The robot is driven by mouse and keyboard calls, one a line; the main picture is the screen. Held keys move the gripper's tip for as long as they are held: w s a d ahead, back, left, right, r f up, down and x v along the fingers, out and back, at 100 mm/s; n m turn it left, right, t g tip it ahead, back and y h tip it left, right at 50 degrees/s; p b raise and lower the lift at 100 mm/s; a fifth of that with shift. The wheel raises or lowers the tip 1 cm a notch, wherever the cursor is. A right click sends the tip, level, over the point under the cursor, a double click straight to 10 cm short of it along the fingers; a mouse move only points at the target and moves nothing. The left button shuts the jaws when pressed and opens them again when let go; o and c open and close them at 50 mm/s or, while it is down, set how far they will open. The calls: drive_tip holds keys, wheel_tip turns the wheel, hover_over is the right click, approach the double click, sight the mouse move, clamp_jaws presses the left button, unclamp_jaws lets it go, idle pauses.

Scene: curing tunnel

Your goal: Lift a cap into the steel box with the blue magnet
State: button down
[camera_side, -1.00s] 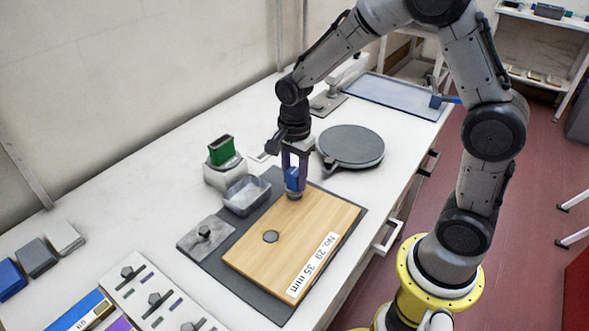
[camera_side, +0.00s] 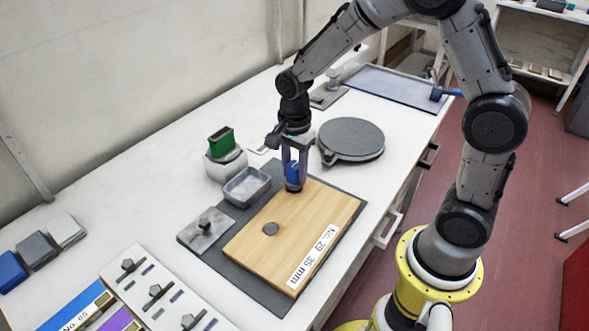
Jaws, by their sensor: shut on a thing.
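My gripper (camera_side: 293,164) is shut on the blue magnet (camera_side: 292,173), which points down over the far left part of the wooden board (camera_side: 318,208). A small dark round piece, seemingly a cap (camera_side: 293,187), shows right under the magnet; I cannot tell whether it hangs from the magnet or rests on the board. Another grey cap (camera_side: 271,229) lies on the board nearer the camera. The open steel box (camera_side: 247,199) stands just left of the board and gripper. It looks empty from here.
The board lies on a dark mat (camera_side: 258,286). A grey plate with a knob (camera_side: 206,230) is left of it. A white holder with a green block (camera_side: 221,139) stands behind the box. A round grey disc (camera_side: 351,138) is to the right of the gripper.

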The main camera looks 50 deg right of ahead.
drive_tip(key=shift+f, duration=0.45)
idle(0.9)
drive_tip(key=shift+r, duration=0.35)
drive_tip(key=shift+r, duration=0.35)
drive_tip(key=shift+r, duration=1.85)
drive_tip(key=shift+w+r, duration=0.1)
drive_tip(key=shift+r, duration=0.1)
drive_tip(key=w+a+r, duration=0.1)
drive_tip(key=w+a, duration=0.8)
drive_tip(key=shift+f, duration=3)
